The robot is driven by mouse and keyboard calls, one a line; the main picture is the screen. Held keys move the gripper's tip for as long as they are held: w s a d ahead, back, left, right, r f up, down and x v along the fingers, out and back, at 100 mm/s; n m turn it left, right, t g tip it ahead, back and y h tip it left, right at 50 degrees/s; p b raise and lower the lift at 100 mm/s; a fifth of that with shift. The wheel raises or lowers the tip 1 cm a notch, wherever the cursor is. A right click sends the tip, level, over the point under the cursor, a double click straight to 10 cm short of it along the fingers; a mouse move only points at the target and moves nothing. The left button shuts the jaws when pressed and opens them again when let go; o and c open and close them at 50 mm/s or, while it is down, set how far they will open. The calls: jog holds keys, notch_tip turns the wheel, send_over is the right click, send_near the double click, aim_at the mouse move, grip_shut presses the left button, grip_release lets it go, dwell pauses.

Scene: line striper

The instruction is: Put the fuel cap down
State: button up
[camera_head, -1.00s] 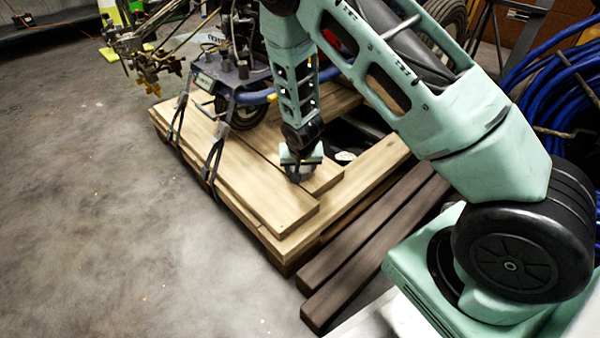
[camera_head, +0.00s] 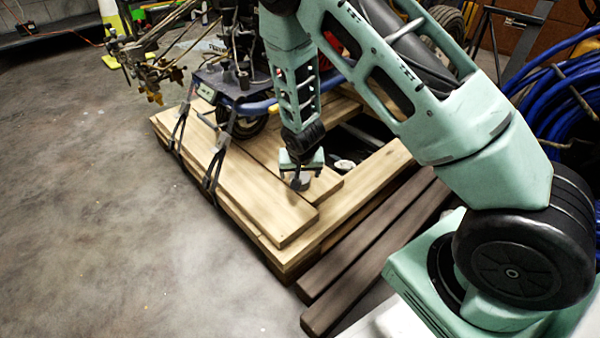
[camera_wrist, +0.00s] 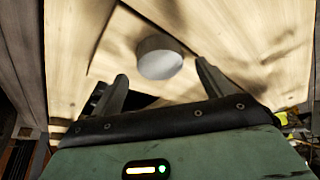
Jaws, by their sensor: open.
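The fuel cap (camera_wrist: 160,58) is a round grey disc. It rests flat on the light wooden boards in the wrist view. In the head view the cap (camera_head: 300,184) is small, just below my gripper and partly hidden by the fingers. My gripper (camera_wrist: 162,72) is open, with one finger on each side of the cap and a visible gap to each. In the head view my gripper (camera_head: 301,175) points down over the pallet boards.
The wooden pallet (camera_head: 352,205) carries the line striper, whose wheel (camera_head: 242,123) stands behind my gripper. Black straps (camera_head: 213,170) cross the boards at left. Dark beams (camera_head: 375,245) lie at right, with a blue hose coil (camera_head: 570,95) beyond. The left floor is clear.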

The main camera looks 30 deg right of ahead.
jog(key=p+v, duration=0.4)
jog(key=v, duration=0.5)
jog(key=s+a+r+n+g+y, duration=0.25)
jog(key=s+a+r+n, duration=0.45)
jog(key=s+a+r, duration=0.8)
jog(key=s+a+r+n, duration=0.1)
jog(key=s+r+n, duration=0.2)
jog(key=s, duration=0.3)
jog(key=s+a+r+n+g, duration=0.1)
jog(key=s+a+r+n, duration=0.1)
jog(key=s, duration=0.4)
jog(key=shift+s+a+r+n, duration=0.35)
jog(key=shift+r+n, duration=0.1)
jog(key=shift+n, duration=0.15)
notch_tip(320, 180, up, 47)
jog(key=p, duration=4.7)
